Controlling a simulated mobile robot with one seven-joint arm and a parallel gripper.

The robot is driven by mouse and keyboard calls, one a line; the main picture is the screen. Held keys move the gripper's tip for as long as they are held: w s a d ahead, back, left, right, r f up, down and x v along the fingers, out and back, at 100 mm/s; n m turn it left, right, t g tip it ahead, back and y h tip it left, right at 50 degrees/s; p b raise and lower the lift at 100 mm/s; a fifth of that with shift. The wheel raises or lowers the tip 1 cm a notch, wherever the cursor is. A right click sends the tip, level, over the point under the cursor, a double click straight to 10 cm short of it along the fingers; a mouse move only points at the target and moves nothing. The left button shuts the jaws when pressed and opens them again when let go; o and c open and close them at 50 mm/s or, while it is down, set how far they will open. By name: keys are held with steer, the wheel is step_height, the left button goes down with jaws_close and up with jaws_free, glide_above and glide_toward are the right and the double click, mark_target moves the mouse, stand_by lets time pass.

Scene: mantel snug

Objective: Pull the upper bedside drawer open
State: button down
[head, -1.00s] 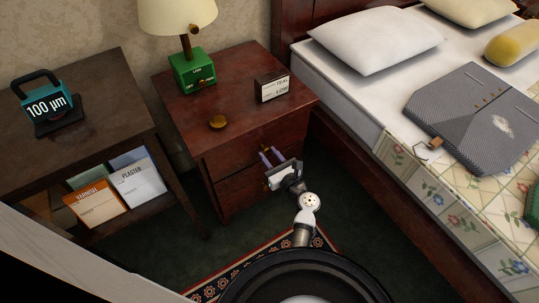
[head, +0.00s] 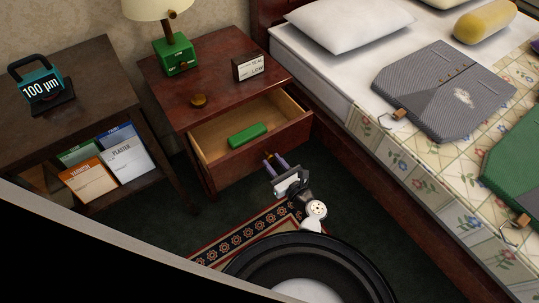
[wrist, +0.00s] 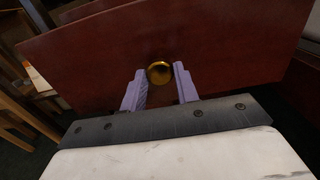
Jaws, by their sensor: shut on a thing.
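The upper drawer (head: 270,149) of the dark red bedside table (head: 178,112) stands well open, and its pale wooden inside shows. A green block-like thing (head: 248,135) lies in it. In the wrist view the drawer front (wrist: 100,55) fills much of the picture, with a round brass knob (wrist: 160,72) at its middle. My gripper (head: 274,160) is in front of the drawer. Its two lilac fingers (wrist: 160,80) stand on either side of the knob and are shut on it. The lower drawer is mostly hidden below the open one.
The bed (head: 345,125) is close on the right, a dark shelf table (head: 85,90) on the left. A patterned rug (head: 240,240) lies below.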

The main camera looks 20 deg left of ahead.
steer(key=shift+p+v, duration=0.45)
steer(key=shift+v, duration=1.6)
steer(key=c, duration=1.1)
jaws_free()
steer(key=shift+o, duration=0.2)
steer(key=shift+s+d, duration=0.1)
steer(key=shift+d, duration=0.1)
